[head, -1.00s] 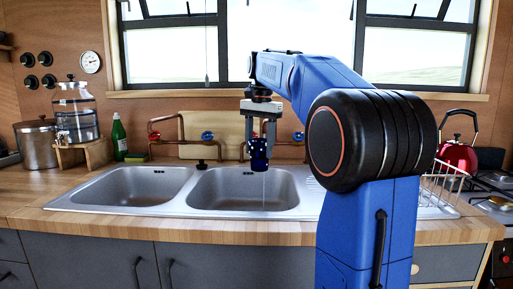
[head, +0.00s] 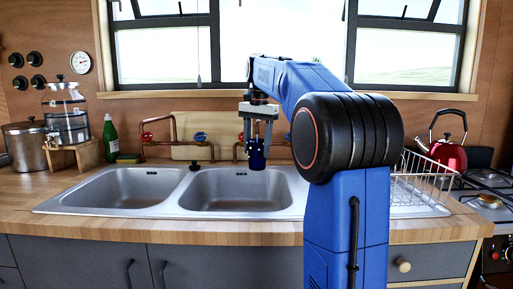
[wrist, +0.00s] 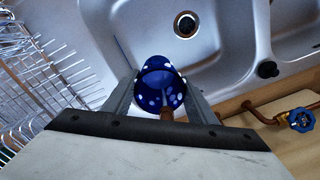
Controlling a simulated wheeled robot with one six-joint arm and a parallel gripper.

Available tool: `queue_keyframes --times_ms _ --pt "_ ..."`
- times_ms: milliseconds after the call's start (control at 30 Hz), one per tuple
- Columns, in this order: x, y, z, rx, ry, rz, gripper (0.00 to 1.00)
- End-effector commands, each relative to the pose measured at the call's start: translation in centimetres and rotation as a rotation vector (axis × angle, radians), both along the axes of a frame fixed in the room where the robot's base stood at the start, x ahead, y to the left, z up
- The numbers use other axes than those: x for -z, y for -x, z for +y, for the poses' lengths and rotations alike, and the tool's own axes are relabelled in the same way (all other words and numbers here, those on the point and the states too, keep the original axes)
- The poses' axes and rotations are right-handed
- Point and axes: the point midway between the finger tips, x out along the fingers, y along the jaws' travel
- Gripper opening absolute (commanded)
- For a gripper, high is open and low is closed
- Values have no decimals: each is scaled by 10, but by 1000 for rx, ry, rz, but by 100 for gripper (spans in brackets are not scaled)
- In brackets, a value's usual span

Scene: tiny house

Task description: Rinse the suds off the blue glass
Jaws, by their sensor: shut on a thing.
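My gripper (head: 258,140) is shut on the blue glass (head: 257,158) and holds it above the right basin (head: 240,196). In the wrist view the glass (wrist: 160,83) sits between the two fingers, its open rim in sight. White spots dot its side; I cannot tell whether they are suds or a pattern. A copper spout end (wrist: 166,113) shows close by the glass; its exact gap to the rim is unclear. In the head view no clear stream of water shows below the glass.
The left basin (head: 120,190) looks empty. Copper pipes with a red knob (head: 147,136) and a blue knob (head: 199,136) run behind the sinks. A wire dish rack (head: 425,180) stands right, near a red kettle (head: 447,153). A green bottle (head: 111,137) stands left.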

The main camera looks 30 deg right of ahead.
Motion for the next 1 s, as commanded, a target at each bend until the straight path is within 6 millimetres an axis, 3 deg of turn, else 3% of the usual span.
queue_keyframes --times_ms 1000 --pt "0 10 -7 1 0 0 23"
